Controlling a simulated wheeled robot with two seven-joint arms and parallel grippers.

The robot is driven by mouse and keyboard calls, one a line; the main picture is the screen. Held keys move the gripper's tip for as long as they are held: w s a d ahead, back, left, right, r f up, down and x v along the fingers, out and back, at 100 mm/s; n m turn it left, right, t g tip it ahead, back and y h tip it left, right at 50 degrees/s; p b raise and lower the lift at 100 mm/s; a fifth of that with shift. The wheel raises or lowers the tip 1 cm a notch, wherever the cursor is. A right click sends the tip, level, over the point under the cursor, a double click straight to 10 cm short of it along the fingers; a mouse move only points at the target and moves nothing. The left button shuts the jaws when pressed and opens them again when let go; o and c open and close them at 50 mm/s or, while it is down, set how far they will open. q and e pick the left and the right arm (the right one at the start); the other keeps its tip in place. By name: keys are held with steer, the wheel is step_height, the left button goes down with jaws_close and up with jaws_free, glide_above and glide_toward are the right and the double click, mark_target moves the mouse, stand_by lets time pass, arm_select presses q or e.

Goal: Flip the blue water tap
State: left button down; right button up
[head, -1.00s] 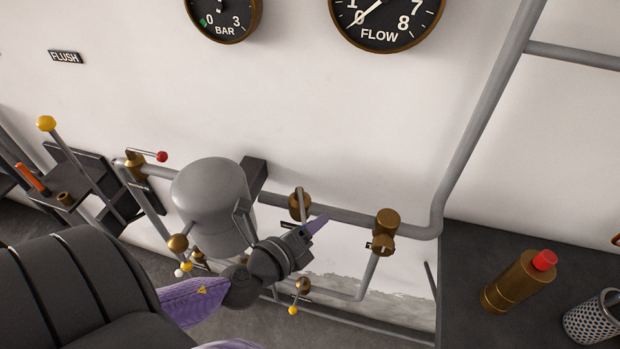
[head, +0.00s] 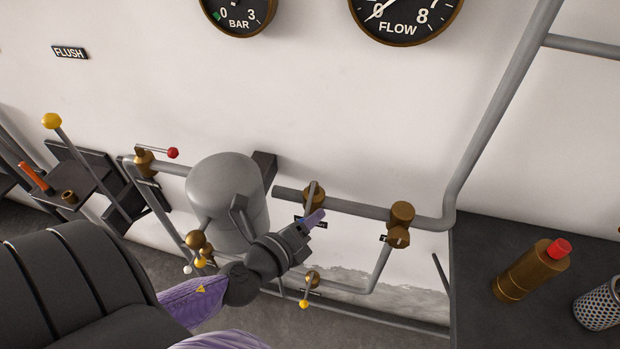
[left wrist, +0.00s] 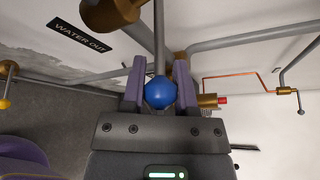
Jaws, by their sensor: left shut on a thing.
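The blue ball knob (left wrist: 160,93) of the water tap sits between the two purple fingers in the left wrist view. Its grey lever (left wrist: 159,32) runs up and away from the knob. My left gripper (head: 310,219) is shut on the tap's handle, and it also fills the lower middle of the left wrist view (left wrist: 160,66). In the head view the fingers are just below a brass valve (head: 314,196) on the wall pipe, and they mostly hide the knob. My right gripper is in neither view.
A grey tank (head: 228,190) stands just left of my gripper. A red-knobbed lever (head: 172,153) and a yellow-knobbed one (head: 304,303) are close by. A WATER OUT sign (left wrist: 80,35) is on the wall. A dark bench (head: 475,270) with a brass bottle (head: 530,272) is at right.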

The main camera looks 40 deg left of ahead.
arm_select(q)
steer(key=shift+s+f, duration=0.1)
steer(key=shift+f, duration=0.05)
stand_by(0.3)
steer(key=shift+c, duration=2.4)
jaws_free()
steer(key=shift+s, duration=0.1)
steer(key=shift+o, duration=0.6)
steer(key=b+v, duration=0.4)
steer(key=v, duration=0.5)
steer(key=shift+s+r, duration=0.25)
steer(key=shift+s, duration=0.1)
steer(key=shift+a, duration=0.1)
